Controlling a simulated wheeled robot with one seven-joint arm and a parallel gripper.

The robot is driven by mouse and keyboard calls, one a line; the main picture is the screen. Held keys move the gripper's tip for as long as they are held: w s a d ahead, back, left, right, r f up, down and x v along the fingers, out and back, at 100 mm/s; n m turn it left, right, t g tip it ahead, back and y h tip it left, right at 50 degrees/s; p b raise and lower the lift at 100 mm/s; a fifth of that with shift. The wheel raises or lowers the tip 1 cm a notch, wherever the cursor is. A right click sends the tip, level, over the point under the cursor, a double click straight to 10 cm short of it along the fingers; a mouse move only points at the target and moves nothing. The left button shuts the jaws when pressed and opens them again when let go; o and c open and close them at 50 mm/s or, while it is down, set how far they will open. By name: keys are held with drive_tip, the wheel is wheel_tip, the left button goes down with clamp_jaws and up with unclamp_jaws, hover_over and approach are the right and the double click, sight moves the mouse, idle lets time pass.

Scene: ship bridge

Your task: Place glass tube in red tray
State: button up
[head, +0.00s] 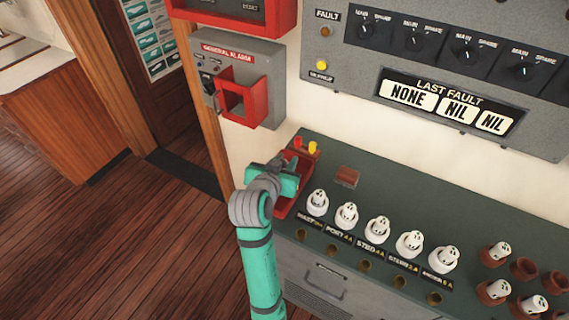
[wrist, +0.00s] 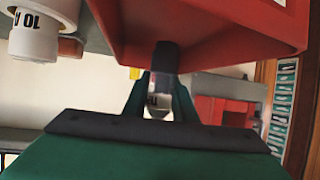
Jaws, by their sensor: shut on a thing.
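The red tray (head: 281,211) sits at the left end of the dark green console top in the head view. My arm covers much of it. In the wrist view the red tray (wrist: 205,50) fills the upper right, close in front of the fingers. My gripper (head: 287,178) is over the tray in the head view. In the wrist view my gripper (wrist: 162,82) is shut on the glass tube (wrist: 159,103), a clear tube with a dark part, held between the fingers. The tube is hidden in the head view. I cannot tell whether it touches the tray.
Red and yellow pieces (head: 313,147) show at the tray's back end. A row of white fuse holders (head: 347,215) stands to the right of the tray. A small brown block (head: 347,177) lies behind them. The general alarm box (head: 243,100) is on the wall behind.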

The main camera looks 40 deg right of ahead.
drive_tip(key=shift+a+f, duration=0.15)
drive_tip(key=shift+f, duration=0.7)
drive_tip(key=shift+s, duration=0.1)
drive_tip(key=shift+d, duration=0.2)
drive_tip(key=shift+s+f, duration=0.1)
drive_tip(key=shift+f, duration=0.05)
drive_tip(key=o, duration=1)
drive_tip(key=shift+a, duration=0.1)
